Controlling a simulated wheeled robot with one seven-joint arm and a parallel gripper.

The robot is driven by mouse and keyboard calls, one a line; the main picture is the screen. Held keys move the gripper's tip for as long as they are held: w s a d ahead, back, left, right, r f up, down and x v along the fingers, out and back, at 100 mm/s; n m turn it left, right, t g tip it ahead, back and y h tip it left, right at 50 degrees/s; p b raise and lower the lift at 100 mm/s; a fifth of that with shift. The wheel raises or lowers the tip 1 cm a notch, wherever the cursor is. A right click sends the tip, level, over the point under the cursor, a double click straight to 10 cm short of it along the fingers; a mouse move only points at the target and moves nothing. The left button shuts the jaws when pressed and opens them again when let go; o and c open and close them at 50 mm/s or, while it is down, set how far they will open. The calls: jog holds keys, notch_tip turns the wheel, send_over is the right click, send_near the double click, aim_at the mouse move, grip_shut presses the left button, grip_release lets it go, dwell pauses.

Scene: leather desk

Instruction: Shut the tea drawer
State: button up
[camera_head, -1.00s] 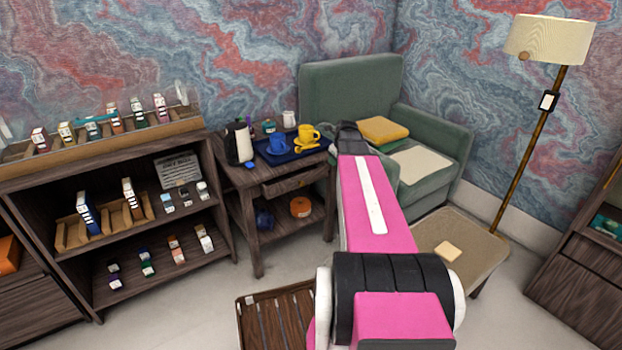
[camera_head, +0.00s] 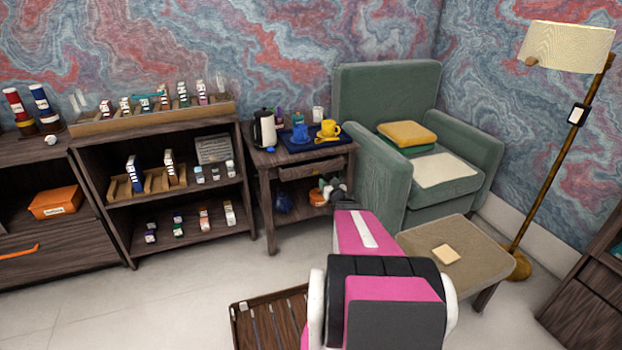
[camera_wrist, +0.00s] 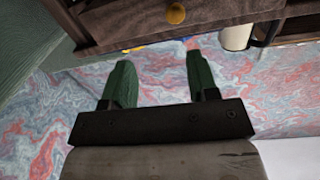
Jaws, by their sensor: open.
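The tea drawer (camera_head: 312,169) is under the top of the small dark wooden side table (camera_head: 265,200). In the head view its front looks close to the table frame, and I cannot tell whether it is fully flush. My gripper (camera_head: 331,190) is just in front of the table, low and right of the drawer front. In the wrist view its two green fingers (camera_wrist: 160,82) are apart with nothing between them.
On the side table stand a white kettle (camera_head: 264,129), a blue tray with a blue cup (camera_head: 299,134) and a yellow cup (camera_head: 328,130). An orange item (camera_head: 317,198) is on its lower shelf. A green armchair (camera_head: 400,200) stands close on the right, with a footstool (camera_head: 470,240) in front.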

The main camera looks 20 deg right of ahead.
aim_at(316, 172)
jog(key=shift+n+y, duration=0.7)
jog(key=shift+n, duration=0.2)
jog(key=w, duration=0.3)
jog(key=w+a, duration=0.1)
jog(key=w, duration=0.2)
jog(key=w+a, duration=0.1)
jog(key=w, duration=0.3)
jog(key=shift+f, duration=0.25)
